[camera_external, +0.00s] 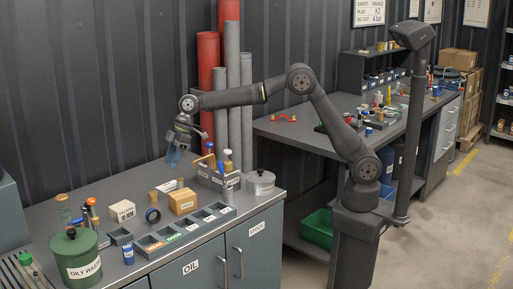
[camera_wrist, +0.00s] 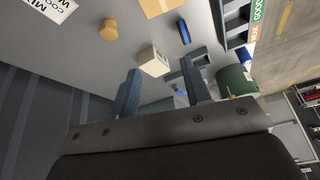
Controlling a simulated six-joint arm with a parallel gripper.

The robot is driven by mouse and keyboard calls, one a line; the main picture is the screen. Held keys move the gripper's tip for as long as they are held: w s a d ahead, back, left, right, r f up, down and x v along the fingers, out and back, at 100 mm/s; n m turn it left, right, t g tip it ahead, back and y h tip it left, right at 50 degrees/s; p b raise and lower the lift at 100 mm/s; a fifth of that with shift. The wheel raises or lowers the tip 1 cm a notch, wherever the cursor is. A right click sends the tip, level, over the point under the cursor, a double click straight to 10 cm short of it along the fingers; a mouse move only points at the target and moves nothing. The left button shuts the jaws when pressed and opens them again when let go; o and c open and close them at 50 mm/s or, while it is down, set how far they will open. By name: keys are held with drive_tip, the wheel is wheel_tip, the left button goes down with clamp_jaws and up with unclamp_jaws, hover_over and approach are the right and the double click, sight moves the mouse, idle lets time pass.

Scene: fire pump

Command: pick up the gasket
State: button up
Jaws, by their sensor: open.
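My gripper (camera_external: 175,157) hangs above the left bench near its back edge, fingers pointing down; in the wrist view (camera_wrist: 162,67) its fingers are apart with nothing held between them. I cannot surely identify the gasket. A labelled compartment tray (camera_external: 150,247) lies at the bench's front. A wall sign (camera_external: 374,12) appears to read "gasket orange".
A pot (camera_external: 261,183) is at the right end.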

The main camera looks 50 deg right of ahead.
drive_tip(key=n, duration=0.2)
approach(155, 209)
drive_tip(key=shift+g, duration=0.3)
drive_tip(key=x, duration=0.6)
drive_tip(key=shift+w+d+f, duration=0.1)
drive_tip(key=shift+d+f, duration=0.05)
drive_tip(key=shift+d, duration=0.2)
drive_tip(key=shift+w+x, duration=0.15)
drive_tip(key=shift+x, duration=1.4)
drive_tip(key=shift+w+x, duration=0.15)
drive_tip(key=shift+x, duration=1.4)
drive_tip(key=shift+a, duration=0.15)
drive_tip(key=shift+c, duration=0.4)
clamp_jaws()
